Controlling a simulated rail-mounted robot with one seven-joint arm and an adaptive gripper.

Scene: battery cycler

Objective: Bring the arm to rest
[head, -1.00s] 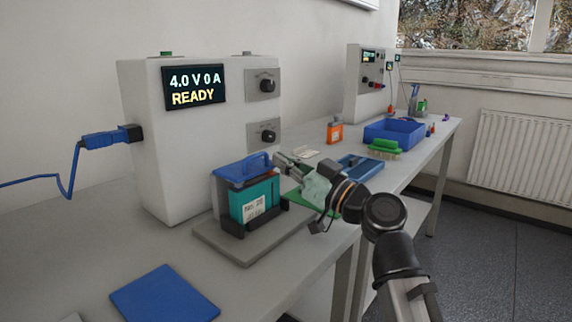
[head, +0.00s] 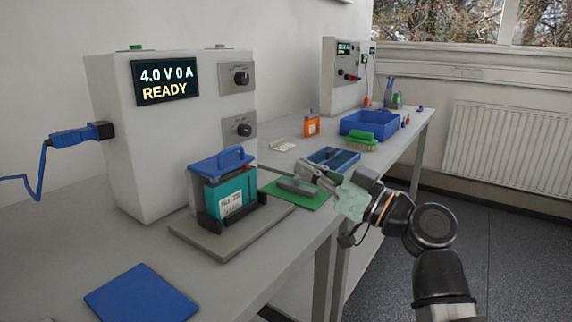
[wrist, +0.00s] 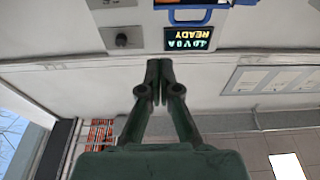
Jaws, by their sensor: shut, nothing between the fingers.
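My gripper (head: 304,168) is in the head view, to the right of the battery holder and above the bench's front edge, with its fingers pointing left. In the wrist view my gripper (wrist: 158,66) has its two fingertips together, with nothing between them. The teal battery (head: 236,194) with a white label and blue handled lid (head: 222,163) stands upright in the black holder on a grey base (head: 190,238). My gripper is apart from it. The cycler (head: 120,130) stands behind, its display (head: 166,81) reading 4.0 V 0 A READY.
A blue mat (head: 141,293) lies at the front left. A green mat (head: 310,200), a blue tray (head: 345,160), a green brush (head: 362,142), an orange pack (head: 312,126) and a blue bin (head: 350,122) are farther along the bench. Open floor (head: 500,220) lies at the right.

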